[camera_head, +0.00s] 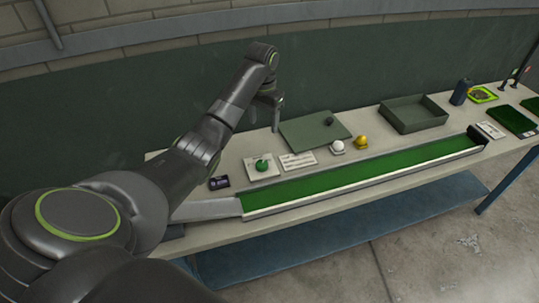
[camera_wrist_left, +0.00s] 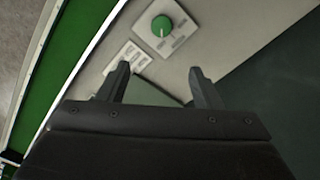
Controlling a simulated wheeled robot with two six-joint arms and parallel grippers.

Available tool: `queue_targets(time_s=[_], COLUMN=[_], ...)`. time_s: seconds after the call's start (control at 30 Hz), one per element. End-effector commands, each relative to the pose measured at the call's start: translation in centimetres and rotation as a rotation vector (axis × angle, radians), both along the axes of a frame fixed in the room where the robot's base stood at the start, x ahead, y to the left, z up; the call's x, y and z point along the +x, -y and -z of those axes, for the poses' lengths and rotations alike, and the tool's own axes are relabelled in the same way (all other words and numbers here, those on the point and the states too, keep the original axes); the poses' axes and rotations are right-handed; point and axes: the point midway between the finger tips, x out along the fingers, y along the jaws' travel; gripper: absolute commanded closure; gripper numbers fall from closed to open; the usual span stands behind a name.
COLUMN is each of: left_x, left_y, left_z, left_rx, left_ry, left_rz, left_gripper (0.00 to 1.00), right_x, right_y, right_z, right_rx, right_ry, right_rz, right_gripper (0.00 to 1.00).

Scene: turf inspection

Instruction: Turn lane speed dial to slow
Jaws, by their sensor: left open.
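The lane speed dial is a green round knob (camera_head: 262,165) on a pale square plate, on the bench left of a printed card. In the left wrist view the green dial (camera_wrist_left: 162,26) sits above and between my fingertips, with a light pointer mark toward the bottom of its face. My left gripper (camera_head: 275,116) is above the back of the bench, beyond the dial and apart from it. In the left wrist view its two fingers (camera_wrist_left: 158,72) are spread with nothing between them. My right gripper is not in view.
A green turf lane (camera_head: 365,175) runs along the bench front. A printed card (camera_head: 298,161), a white ball (camera_head: 337,147), a yellow ball (camera_head: 361,142), a flat green board (camera_head: 312,131) and an open tray (camera_head: 438,117) lie right of the dial. A dark label (camera_head: 219,183) lies left.

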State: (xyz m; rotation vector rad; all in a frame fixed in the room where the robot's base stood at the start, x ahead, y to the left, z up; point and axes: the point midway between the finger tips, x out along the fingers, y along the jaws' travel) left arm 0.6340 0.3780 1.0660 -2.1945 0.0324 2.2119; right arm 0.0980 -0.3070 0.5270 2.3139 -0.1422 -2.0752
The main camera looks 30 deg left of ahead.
Motion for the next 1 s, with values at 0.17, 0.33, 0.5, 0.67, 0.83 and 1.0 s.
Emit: queue_targets(time_s=[0.17, 0.33, 0.5, 0.67, 0.83, 1.0], left_x=[-0.1, -0.1, -0.1, -0.1, -0.1, -0.3], left_y=[0.1, 0.1, 0.0, 0.0, 0.0, 0.1], left_z=[1.2, 3.3, 5.2, 7.1, 9.2, 12.1], left_rx=[-0.001, -0.001, -0.001, 0.000, 0.000, -0.002], left_ry=[-0.003, -0.003, -0.002, -0.002, -0.002, -0.007], left_rz=[0.002, 0.001, 0.001, 0.001, 0.001, 0.000], left_gripper=[0.41, 0.41, 0.41, 0.41, 0.41, 0.41], right_x=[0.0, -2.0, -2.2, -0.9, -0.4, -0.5], right_y=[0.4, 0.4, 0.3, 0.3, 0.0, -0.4], right_z=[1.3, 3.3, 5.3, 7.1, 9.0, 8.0], right_rx=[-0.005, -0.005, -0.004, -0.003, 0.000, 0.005], right_ry=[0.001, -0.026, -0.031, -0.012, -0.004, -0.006], right_rz=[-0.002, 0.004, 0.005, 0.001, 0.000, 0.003], right_gripper=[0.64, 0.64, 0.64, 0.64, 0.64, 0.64])
